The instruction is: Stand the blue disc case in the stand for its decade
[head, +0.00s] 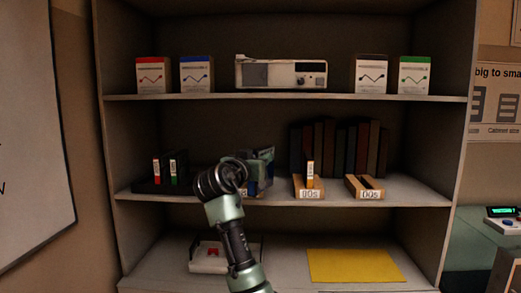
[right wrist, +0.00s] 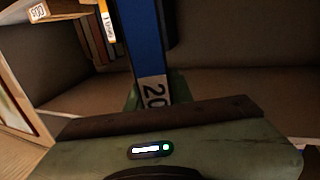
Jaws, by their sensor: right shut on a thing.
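The blue disc case (right wrist: 139,38) is held in my right gripper (head: 257,165), which is shut on it. In the right wrist view its white label (right wrist: 153,91) shows "20"; the rest of the label is hidden. In the head view the gripper is in front of the middle shelf, left of the 80s stand, partly covering a wooden stand (head: 256,191) whose label is mostly hidden. The 80s stand (head: 309,194) holds an orange case (head: 310,172). The 00s stand (head: 365,187) to its right looks empty. My left gripper is not in view.
Dark books (head: 340,148) stand behind the stands. A dark rack (head: 150,186) with red (head: 156,171) and green (head: 173,171) cases is at the left. The shelf board (head: 284,97) above limits height. A yellow mat (head: 353,265) lies below.

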